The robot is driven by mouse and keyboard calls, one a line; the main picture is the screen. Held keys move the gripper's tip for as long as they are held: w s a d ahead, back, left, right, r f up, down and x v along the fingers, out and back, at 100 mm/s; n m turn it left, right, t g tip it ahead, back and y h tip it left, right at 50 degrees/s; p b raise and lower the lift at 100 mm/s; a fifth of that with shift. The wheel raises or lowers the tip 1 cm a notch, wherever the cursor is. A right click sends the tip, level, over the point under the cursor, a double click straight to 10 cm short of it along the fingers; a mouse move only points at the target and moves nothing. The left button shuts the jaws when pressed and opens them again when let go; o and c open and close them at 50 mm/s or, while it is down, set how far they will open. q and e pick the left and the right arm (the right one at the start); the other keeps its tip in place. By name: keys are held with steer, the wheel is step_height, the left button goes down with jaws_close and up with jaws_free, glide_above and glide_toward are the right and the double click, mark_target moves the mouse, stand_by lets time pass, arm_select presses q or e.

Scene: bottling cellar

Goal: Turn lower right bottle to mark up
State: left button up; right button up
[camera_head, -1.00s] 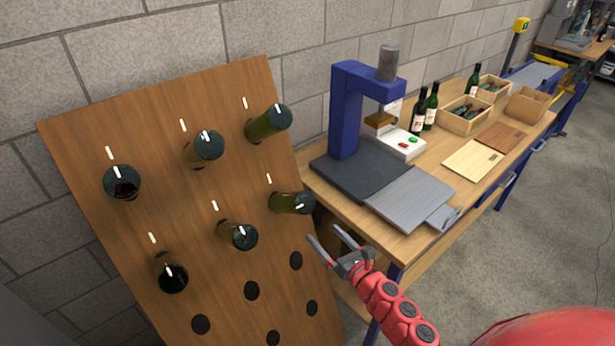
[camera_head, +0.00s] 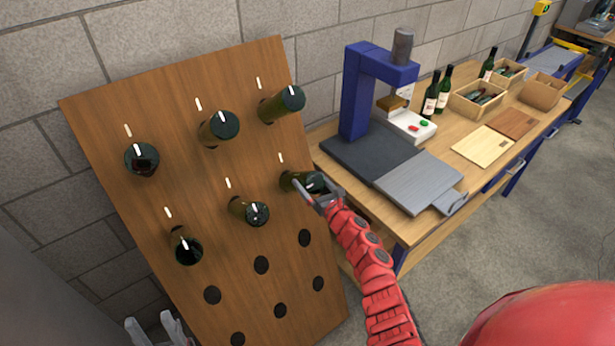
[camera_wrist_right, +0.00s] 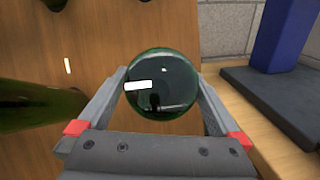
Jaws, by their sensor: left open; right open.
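The lower right bottle (camera_head: 291,181) lies neck-in in the wooden board, its dark green base facing out. In the right wrist view its round base (camera_wrist_right: 163,95) sits between the two fingers of my right gripper (camera_wrist_right: 162,100). A white mark on that base points to the left in that view. My right gripper (camera_head: 318,190) is open around the bottle's base in the head view, hiding part of it; I cannot tell whether the fingers touch the glass. My left gripper (camera_head: 158,330) is open and empty at the bottom left, away from the bottles.
The board (camera_head: 235,270) holds other bottles, including the lower middle bottle (camera_head: 250,211) close to the left; several lower holes are empty. White strokes are on the board above the bottles. A workbench (camera_head: 405,228) with a blue press (camera_head: 357,95) stands to the right.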

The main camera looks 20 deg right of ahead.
steer(key=shift+x, duration=1.25)
